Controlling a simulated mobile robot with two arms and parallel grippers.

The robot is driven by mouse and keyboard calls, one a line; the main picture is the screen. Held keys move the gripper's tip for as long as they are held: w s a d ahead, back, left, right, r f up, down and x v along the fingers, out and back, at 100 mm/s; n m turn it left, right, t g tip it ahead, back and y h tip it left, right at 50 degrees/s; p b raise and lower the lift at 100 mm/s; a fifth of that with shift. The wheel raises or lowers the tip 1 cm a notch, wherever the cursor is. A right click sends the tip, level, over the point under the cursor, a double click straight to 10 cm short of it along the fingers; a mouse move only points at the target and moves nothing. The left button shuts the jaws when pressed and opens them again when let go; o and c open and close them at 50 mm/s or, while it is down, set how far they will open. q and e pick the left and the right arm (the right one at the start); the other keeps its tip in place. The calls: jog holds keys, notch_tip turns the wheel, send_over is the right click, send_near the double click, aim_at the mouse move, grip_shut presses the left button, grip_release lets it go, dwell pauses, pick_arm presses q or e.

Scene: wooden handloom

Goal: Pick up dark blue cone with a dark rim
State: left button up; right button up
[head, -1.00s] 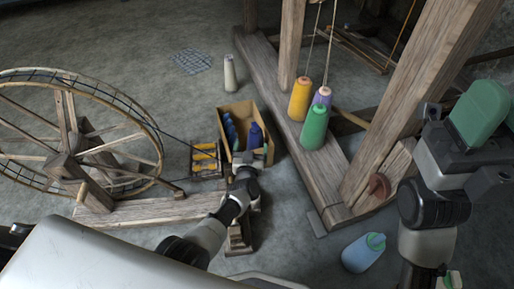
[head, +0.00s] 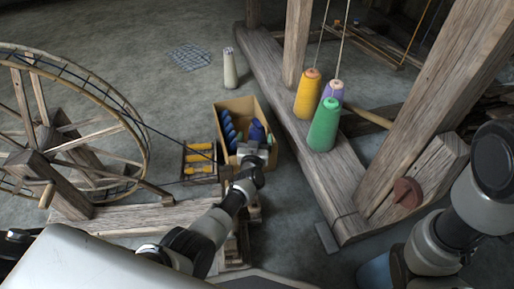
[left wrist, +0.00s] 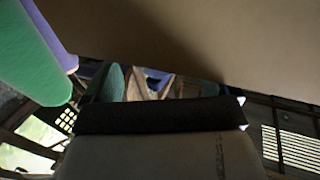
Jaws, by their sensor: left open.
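A dark blue cone (head: 257,131) stands in the right part of an open cardboard box (head: 262,106). Its lower part is hidden by my left gripper, and its rim is too small to make out. My left gripper (head: 252,152) is open at the near side of the box, just in front of this cone. In the left wrist view a dark gripper part (left wrist: 160,115) crosses the lower middle, and a plain tan surface, probably the box wall, fills the upper right. No dark blue cone shows clearly there. My right arm is at the right edge; its gripper is out of view.
Several blue cones (head: 229,126) line the box's left side. A tray of yellow spools (head: 200,157) sits left of it. Orange (head: 308,97) and green (head: 324,126) cones stand on the loom beam to the right. A spoked wheel (head: 140,125) stands left.

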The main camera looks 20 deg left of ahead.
pick_arm(q)
jog(key=b+x, duration=0.2)
jog(key=x, duration=0.1)
jog(key=shift+w+f+b, duration=0.1)
jog(key=shift+w+b, duration=0.2)
jog(key=shift+b, duration=0.05)
jog(key=shift+w, duration=0.35)
jog(key=shift+r, duration=0.25)
jog(key=c, duration=1.5)
